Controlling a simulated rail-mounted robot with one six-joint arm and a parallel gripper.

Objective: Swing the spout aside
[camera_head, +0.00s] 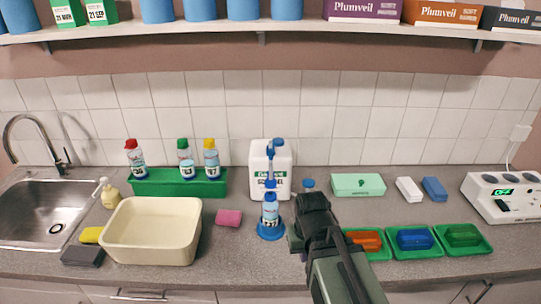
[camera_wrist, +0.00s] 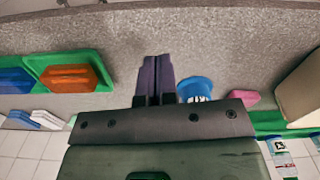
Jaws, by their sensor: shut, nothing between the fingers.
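A white jug (camera_head: 282,180) with a green label stands against the tiled wall. A small blue-labelled bottle (camera_head: 270,209) stands upright in a round blue holder (camera_head: 271,233) in front of the jug. My gripper (camera_head: 299,252) is just right of this bottle, low over the counter and apart from the jug. In the wrist view its dark fingers (camera_wrist: 155,75) are together and empty, with the blue holder (camera_wrist: 196,86) beside them. The spout cannot be made out in the wrist view.
A cream basin (camera_head: 152,232), a pink sponge (camera_head: 229,218) and a green rack of bottles (camera_head: 178,185) are to the left. Green trays (camera_head: 413,253) sit right of my arm, with a mint box (camera_head: 358,185) behind. A sink with a curved tap (camera_head: 20,120) is far left.

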